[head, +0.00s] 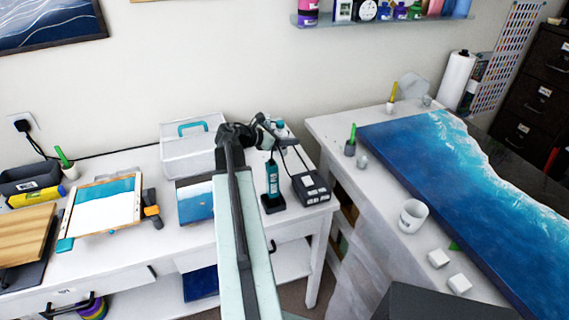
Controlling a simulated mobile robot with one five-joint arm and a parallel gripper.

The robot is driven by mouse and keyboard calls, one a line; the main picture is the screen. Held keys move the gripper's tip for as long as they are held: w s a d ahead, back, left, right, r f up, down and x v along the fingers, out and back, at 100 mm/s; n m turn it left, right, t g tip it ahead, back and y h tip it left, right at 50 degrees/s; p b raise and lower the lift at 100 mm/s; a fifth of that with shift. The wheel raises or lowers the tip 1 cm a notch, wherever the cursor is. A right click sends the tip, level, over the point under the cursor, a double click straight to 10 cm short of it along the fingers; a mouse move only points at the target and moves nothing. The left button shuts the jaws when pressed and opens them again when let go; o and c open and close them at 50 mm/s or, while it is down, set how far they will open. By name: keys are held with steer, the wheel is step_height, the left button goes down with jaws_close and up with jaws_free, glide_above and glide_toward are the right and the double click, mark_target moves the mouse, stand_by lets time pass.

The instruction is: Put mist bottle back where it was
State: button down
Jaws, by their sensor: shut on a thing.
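My arm reaches out from the bottom middle over the left-hand white table. My gripper (270,132) is at its far end, above the right part of that table. A small pale bottle with a teal top (280,128) shows at the jaws and looks like the mist bottle. The jaws are shut on it. Most of its body is hidden behind the gripper and wrist, so I cannot tell whether its base touches the table.
A white box with a teal handle (190,146) stands left of my gripper. A teal upright tool (272,178) on a black base and a dark grey device (310,187) stand nearer. A blue resin panel (440,190) fills the right table.

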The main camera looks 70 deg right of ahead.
step_height(320, 180, down, 8)
steer(key=b, duration=0.6)
steer(key=shift+r, duration=0.2)
steer(key=shift+f, duration=0.2)
steer(key=c, duration=0.7)
jaws_free()
steer(key=shift+r, duration=0.1)
